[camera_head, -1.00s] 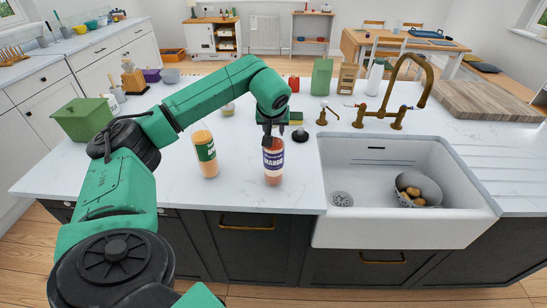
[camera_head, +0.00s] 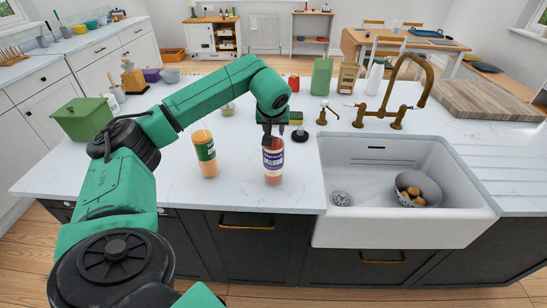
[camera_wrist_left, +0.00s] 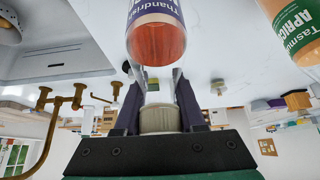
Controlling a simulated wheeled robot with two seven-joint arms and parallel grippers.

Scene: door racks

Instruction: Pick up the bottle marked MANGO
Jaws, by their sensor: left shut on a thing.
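The MANGO bottle (camera_head: 273,163) has a purple and white label and orange-red contents. It is upright near the counter's front edge, left of the sink; I cannot tell any gap beneath it. My left gripper (camera_head: 270,138) comes down from above and is shut on its top. In the left wrist view, the pale cap (camera_wrist_left: 158,119) is between the dark fingers, and the orange-red bottle body shows beyond it. A second bottle (camera_head: 205,154), with a green label reading APRICOT in part, stands to the left, apart from my gripper. My right gripper is not in view.
The white sink (camera_head: 335,225) is right of the bottle and holds a grey colander (camera_head: 425,186) with potatoes. A brass tap (camera_head: 395,105) rises behind it. A green canister (camera_head: 82,118) stands at left. Counter (camera_head: 235,190) between the two bottles is clear.

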